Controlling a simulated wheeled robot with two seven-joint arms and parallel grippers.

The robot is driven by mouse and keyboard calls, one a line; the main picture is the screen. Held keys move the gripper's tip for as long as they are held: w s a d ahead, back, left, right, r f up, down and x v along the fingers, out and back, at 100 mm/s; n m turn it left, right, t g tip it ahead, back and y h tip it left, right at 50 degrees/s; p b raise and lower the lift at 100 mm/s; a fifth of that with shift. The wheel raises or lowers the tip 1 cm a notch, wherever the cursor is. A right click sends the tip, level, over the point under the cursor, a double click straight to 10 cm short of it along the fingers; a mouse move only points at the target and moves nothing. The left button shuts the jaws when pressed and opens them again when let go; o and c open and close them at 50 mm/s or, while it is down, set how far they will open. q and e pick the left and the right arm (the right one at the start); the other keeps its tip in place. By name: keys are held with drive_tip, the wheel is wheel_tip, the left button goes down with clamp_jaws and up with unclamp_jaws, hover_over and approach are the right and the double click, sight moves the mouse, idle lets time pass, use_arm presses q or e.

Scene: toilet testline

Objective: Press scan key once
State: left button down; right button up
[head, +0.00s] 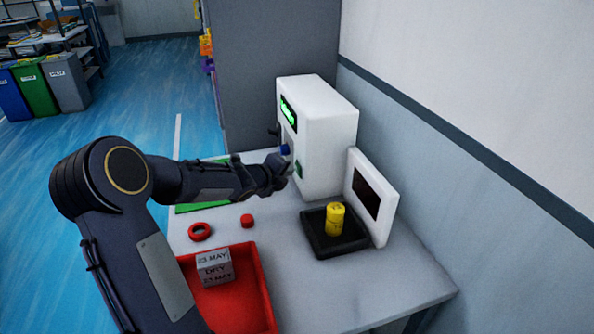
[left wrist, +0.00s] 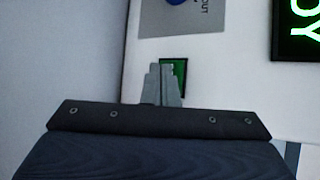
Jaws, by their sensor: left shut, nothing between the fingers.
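A white machine (head: 325,130) with a green-lit display (head: 288,113) stands at the back of the table. On its front face are a blue round button (head: 285,149) and a green key (head: 299,170). My left gripper (head: 284,167) is shut and empty, pointing at this face close to the green key. In the left wrist view the shut fingertips (left wrist: 164,72) overlap part of the green key (left wrist: 178,68); whether they touch it I cannot tell. The blue button (left wrist: 177,2) and display (left wrist: 300,30) show at the top edge. My right gripper is not in view.
A black platform (head: 322,243) holds a yellow cylinder (head: 335,219) beside a white panel (head: 384,215) with a dark screen. A red tray (head: 262,290) holds a grey printed block (head: 215,267). A red ring (head: 200,231), a small red piece (head: 247,221) and a green mat (head: 190,208) lie nearby.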

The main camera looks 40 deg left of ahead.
use_arm(q)
drive_tip(key=shift+w+d+b, duration=0.3)
idle(0.5)
idle(0.4)
drive_tip(key=shift+s+a+r+p, duration=0.1)
drive_tip(key=shift+s+a+p, duration=0.25)
drive_tip(key=shift+p, duration=0.1)
drive_tip(key=shift+s+a, duration=0.15)
drive_tip(key=shift+s, duration=0.1)
drive_tip(key=shift+s+a+p, duration=0.35)
drive_tip(key=shift+s+p, duration=0.05)
drive_tip(key=shift+p, duration=0.2)
drive_tip(key=shift+s+a+p, duration=0.5)
drive_tip(key=shift+s+a, duration=0.1)
drive_tip(key=shift+s, duration=0.15)
drive_tip(key=shift+s+a+p, duration=0.5)
drive_tip(key=shift+s+a, duration=0.05)
drive_tip(key=shift+s, duration=0.3)
